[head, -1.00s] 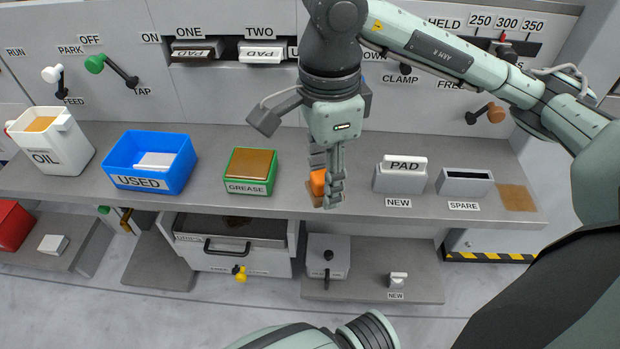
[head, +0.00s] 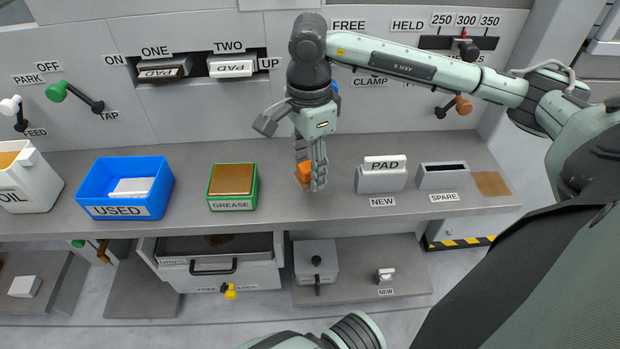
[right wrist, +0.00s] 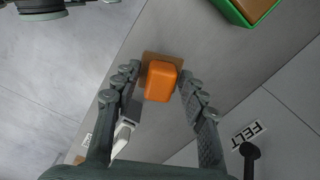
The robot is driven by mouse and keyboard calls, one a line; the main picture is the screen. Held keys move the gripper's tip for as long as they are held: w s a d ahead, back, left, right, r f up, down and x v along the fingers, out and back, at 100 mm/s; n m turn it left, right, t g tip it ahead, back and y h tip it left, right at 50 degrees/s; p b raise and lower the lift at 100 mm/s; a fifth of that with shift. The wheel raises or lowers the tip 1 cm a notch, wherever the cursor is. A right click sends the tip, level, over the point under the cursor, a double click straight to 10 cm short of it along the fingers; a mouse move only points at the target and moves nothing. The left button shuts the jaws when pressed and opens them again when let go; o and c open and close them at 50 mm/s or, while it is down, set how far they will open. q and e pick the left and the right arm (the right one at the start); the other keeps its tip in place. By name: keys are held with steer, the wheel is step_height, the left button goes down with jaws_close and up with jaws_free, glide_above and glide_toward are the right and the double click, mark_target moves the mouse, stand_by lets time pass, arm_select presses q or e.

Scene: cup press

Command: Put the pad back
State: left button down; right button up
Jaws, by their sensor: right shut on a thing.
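My right gripper (head: 312,182) points down over the middle of the bench and is shut on an orange block (head: 303,172). In the right wrist view the block (right wrist: 161,82) lies between the two fingers, with a brown square patch (right wrist: 150,57) under or behind it. I cannot tell whether the block touches the bench. A plain white pad (head: 131,187) lies in the blue USED bin (head: 125,211). My left gripper is not in view.
The green GREASE tray (head: 232,202) stands left of my right gripper. The SPARE holder (head: 442,178) looks empty, with a brown patch (head: 491,184) beside it. The white OIL container (head: 30,182) is far left. An open drawer (head: 215,272) juts out below the bench.

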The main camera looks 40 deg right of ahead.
mark_target(310, 193)
steer(key=shift+w+d+f, duration=0.15)
steer(key=shift+d, duration=0.05)
step_height(310, 193, down, 4)
steer(key=shift+r, duration=0.1)
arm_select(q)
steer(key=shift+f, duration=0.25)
arm_select(e)
steer(key=shift+f, duration=0.2)
steer(key=shift+f, duration=0.1)
steer(key=o, duration=1.1)
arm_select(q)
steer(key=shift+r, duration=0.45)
